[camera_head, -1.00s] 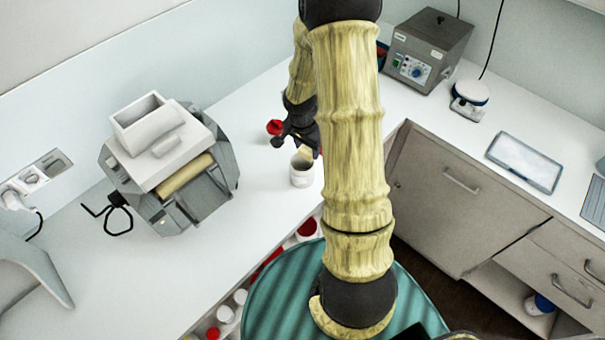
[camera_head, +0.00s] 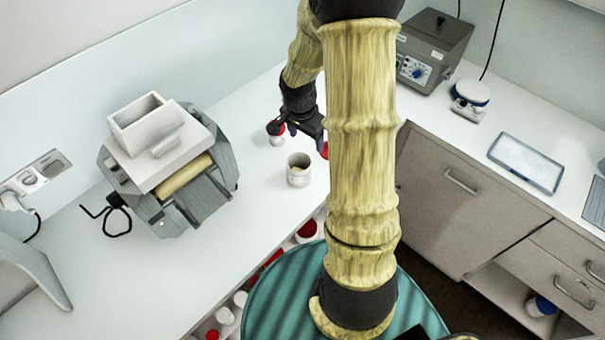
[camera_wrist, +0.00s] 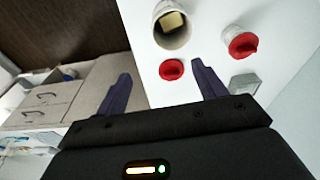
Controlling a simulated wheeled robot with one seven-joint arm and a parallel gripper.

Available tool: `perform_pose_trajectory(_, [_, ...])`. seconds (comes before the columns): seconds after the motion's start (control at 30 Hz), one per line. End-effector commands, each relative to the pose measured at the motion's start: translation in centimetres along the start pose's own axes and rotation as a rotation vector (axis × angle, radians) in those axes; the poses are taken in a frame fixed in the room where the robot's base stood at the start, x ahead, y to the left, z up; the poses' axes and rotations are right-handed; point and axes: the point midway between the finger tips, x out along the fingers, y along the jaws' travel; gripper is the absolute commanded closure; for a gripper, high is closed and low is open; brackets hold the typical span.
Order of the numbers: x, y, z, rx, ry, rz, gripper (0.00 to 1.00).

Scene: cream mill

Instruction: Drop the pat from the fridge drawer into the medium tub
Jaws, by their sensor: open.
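An open white tub (camera_head: 299,170) stands upright on the white counter, right of the roller machine. In the wrist view the same tub (camera_wrist: 172,38) is at the top, and a pale yellow pat (camera_wrist: 173,20) lies inside it. My gripper (camera_head: 298,126) is above the counter just behind the tub in the head view, clear of it. In the wrist view its two dark fingers (camera_wrist: 162,68) are apart with nothing between them. I cannot make out the fridge drawer.
Red lids (camera_wrist: 242,44) and a small grey block (camera_wrist: 244,84) are near the tub. The grey roller machine (camera_head: 168,165) stands left. A grey control box (camera_head: 432,50), a small scale-like device (camera_head: 470,96) and a tablet (camera_head: 526,162) are right.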

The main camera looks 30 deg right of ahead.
Motion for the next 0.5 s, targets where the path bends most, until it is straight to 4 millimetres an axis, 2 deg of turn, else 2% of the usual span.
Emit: perform_pose_trajectory(0.5, [-9.6,0.0,-0.1,0.002,0.003,-0.005,0.30])
